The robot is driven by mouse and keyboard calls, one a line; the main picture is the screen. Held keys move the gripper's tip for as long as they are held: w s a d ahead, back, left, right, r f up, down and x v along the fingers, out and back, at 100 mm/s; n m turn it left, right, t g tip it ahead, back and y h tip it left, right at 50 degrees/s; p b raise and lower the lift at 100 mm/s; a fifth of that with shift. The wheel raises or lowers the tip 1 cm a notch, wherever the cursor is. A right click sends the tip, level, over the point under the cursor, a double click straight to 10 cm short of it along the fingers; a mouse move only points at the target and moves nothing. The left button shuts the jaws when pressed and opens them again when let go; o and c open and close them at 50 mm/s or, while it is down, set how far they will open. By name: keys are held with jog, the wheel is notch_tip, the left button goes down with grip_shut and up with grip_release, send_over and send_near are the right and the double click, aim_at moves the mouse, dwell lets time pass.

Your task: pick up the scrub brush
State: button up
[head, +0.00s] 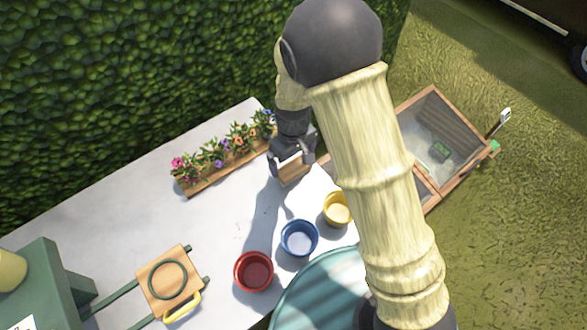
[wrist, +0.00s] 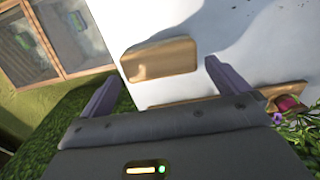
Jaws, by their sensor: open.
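The scrub brush (wrist: 160,60) appears as a tan wooden block with rounded corners on the white tabletop in the wrist view; no bristles show. In the head view the brush (head: 292,171) is partly covered by my gripper (head: 289,157). In the wrist view my gripper (wrist: 160,74) is open, with one finger toward each end of the brush. The brush lies just beyond the fingertips, and nothing is between them. I cannot tell the exact height of the fingers above it.
A planter of flowers (head: 228,169) stands along the hedge, left of my gripper. Yellow (head: 338,209), blue (head: 299,239) and red (head: 253,271) pots stand nearer. A wood-framed glazed box (head: 433,140) is at the right. The white tabletop (head: 225,215) is clear in the middle.

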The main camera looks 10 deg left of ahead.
aim_at(295, 167)
jog(key=f, duration=0.4)
jog(key=shift+s+d+f, duration=0.1)
jog(key=shift+d+f, duration=0.2)
jog(key=shift+d, duration=0.05)
jog(key=shift+s+f, duration=0.1)
jog(key=shift+f, duration=0.2)
jog(key=shift+a, duration=0.1)
jog(key=c, duration=0.7)
jog(key=shift+r, duration=0.15)
notch_tip(295, 167, up, 10)
jog(key=shift+f, duration=0.1)
